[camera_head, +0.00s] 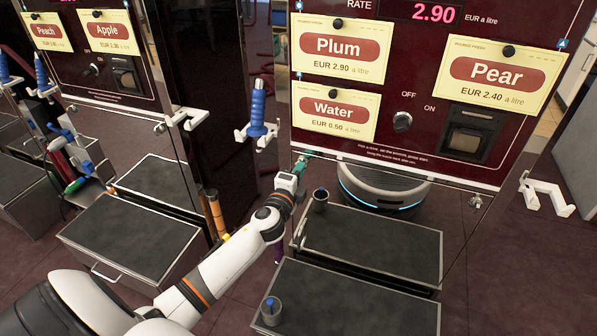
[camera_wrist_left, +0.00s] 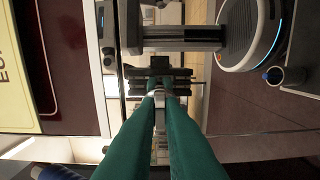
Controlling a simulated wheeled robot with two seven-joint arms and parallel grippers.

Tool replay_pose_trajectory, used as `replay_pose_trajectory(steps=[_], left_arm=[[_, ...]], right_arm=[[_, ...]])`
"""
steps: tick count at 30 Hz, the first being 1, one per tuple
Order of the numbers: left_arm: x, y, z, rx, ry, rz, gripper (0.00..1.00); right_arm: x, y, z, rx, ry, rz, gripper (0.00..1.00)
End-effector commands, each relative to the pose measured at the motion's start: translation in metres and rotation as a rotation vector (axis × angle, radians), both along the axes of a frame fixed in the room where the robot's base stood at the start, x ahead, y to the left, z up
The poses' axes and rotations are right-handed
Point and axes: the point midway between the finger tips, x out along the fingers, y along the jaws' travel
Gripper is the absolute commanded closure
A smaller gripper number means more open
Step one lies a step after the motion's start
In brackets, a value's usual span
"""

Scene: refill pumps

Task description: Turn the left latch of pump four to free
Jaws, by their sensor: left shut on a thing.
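The pump in front of me has a dark red panel (camera_head: 400,150) with Plum, Water and Pear cards; I see no pump number. My left gripper (camera_head: 301,162), with green fingers, is at the panel's lower left edge. In the left wrist view its two fingers (camera_wrist_left: 160,92) converge and are shut on a small grey metal piece (camera_wrist_left: 159,88), which looks like the left latch. Its turned position cannot be told, as the fingers cover much of it. A similar small latch (camera_head: 475,201) shows below the panel's right side. My right gripper is not in view.
A blue nozzle (camera_head: 257,108) hangs on a white holder left of the panel. A white holder (camera_head: 545,190) at the right is empty. A round device with a blue light (camera_head: 383,187) sits below the panel. Black-topped steps (camera_head: 370,245) and a blue-rimmed cup (camera_head: 320,200) stand below.

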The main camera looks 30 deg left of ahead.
Motion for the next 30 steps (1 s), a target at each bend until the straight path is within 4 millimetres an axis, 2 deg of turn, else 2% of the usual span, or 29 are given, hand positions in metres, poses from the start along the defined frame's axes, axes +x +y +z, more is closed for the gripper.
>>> replay_pose_trajectory(steps=[1, 4, 5, 16, 20, 30], left_arm=[[0.000, 0.000, -0.001, 0.002, 0.001, -0.001, 0.89], [0.000, 0.000, -0.001, 0.001, 0.001, -0.001, 0.72], [0.000, 0.000, -0.001, 0.001, 0.001, -0.001, 0.70], [-0.006, -0.002, -0.001, 0.000, 0.002, -0.001, 0.70], [-0.025, -0.007, -0.001, -0.002, 0.003, -0.001, 0.70], [-0.092, -0.022, -0.001, -0.001, 0.003, 0.000, 0.70]], right_arm=[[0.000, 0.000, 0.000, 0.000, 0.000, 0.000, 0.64], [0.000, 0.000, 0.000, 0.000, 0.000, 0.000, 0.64], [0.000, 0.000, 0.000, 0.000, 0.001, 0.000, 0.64], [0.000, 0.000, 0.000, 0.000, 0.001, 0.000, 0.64], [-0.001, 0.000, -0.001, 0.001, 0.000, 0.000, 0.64], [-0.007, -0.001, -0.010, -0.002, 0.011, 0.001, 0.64]])
